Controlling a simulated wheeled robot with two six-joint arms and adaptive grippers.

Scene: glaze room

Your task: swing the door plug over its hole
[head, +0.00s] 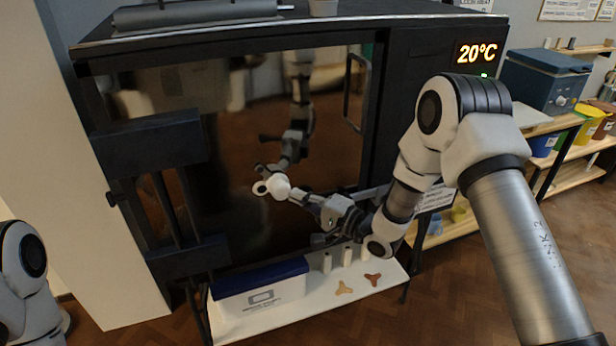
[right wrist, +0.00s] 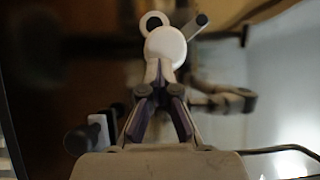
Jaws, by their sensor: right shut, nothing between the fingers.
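The kiln's dark glossy door (head: 235,110) fills the middle of the head view. On it is a small white-rimmed ring (head: 260,188) that looks like the hole; it also shows in the right wrist view (right wrist: 154,21) with a dark centre. The white round plug (head: 278,186) sits just to the right of the hole in the head view. In the right wrist view the plug (right wrist: 165,46) lies below the hole, with a dark-tipped peg (right wrist: 194,27) beside it. My right gripper (head: 300,194) is shut and empty, its tips at the plug's edge; contact cannot be told.
A black door handle (head: 347,90) stands at the door's upper right. Dark brackets (head: 150,140) stick out at the door's left. Below, a white shelf (head: 320,310) holds a blue-lidded box (head: 260,285), white posts and small stilts. A display reads 20°C.

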